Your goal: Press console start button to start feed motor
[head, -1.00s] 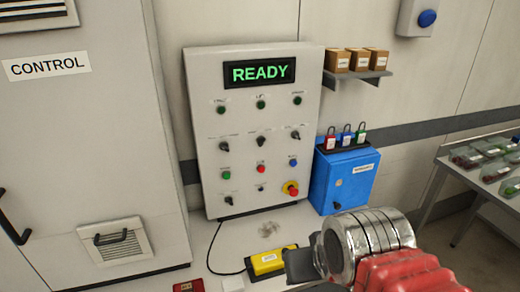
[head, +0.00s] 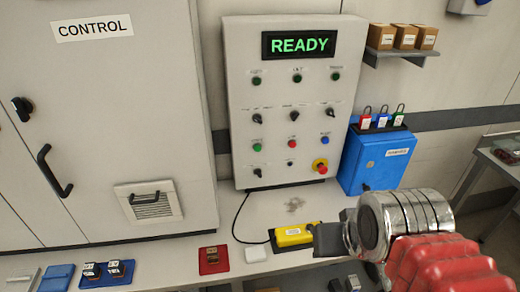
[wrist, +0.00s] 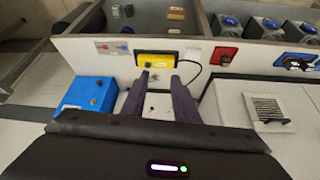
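The console (head: 240,110) is a light grey upright panel with a lit green READY display (head: 299,45). A green button (head: 257,147) sits at the left of its third row, beside a red button (head: 292,144) and a blue one (head: 325,140); their labels are too small to read. A red mushroom button on yellow (head: 321,168) is at the lower right. My gripper (head: 322,238) is in front of the console, low and right, apart from the buttons. The wrist view shows its dark fingers (wrist: 165,70) spread with nothing held between them.
A yellow box (head: 295,234) with a black cable lies on the bench below the console. A blue lock box (head: 377,160) with padlocks stands right of it. The control cabinet (head: 105,120) is at the left. A red tray (head: 213,259) lies on the bench.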

